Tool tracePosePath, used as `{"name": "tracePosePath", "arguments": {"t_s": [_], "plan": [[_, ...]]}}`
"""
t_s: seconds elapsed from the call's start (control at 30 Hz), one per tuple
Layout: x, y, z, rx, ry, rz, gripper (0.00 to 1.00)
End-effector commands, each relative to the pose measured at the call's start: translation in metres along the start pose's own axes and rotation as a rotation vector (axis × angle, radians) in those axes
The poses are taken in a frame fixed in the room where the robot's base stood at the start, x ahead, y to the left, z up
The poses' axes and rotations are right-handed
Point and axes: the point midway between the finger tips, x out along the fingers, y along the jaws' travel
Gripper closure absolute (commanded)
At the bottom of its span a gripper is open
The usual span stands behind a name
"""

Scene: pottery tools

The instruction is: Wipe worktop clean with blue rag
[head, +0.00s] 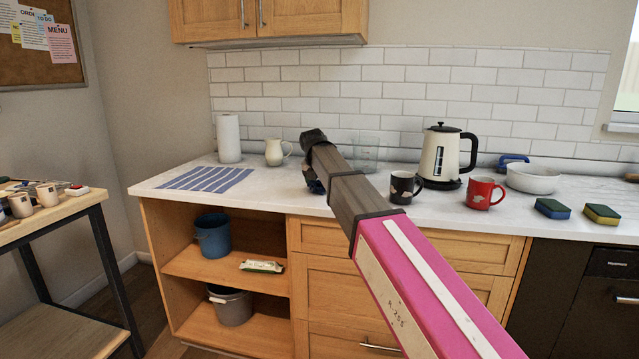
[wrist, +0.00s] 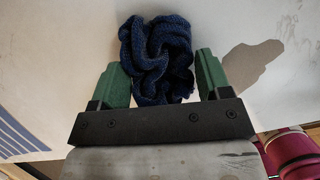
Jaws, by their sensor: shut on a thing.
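The dark blue rag (wrist: 158,50) is bunched between the two green fingers of my gripper (wrist: 160,78) in the wrist view. The gripper is shut on it, and the pale worktop is behind it. In the head view a small blue bit of the rag (head: 316,187) shows beside my gripper (head: 309,178), low at the worktop; my arm hides most of both. The white worktop (head: 270,200) runs along the wall. I cannot tell whether the rag touches it. No clear dirt shows on its visible part.
A blue striped cloth (head: 206,178), paper towel roll (head: 228,138) and cream jug (head: 276,152) are on the left. A glass container (head: 368,152), dark mug (head: 404,187), kettle (head: 440,155), red mug (head: 484,193), white bowl (head: 535,178) and sponges (head: 552,209) stand to the right.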

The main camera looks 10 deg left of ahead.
Motion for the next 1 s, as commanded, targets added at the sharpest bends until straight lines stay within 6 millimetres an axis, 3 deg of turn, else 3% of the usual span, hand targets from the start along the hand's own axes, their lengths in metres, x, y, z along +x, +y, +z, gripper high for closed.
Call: {"name": "tracePosePath", "arguments": {"t_s": [0.8,1.0], "plan": [[-0.009,-0.058,-0.020,0.000,0.003,-0.005,0.37],[-0.011,-0.063,-0.022,0.000,0.003,-0.004,0.37]]}}
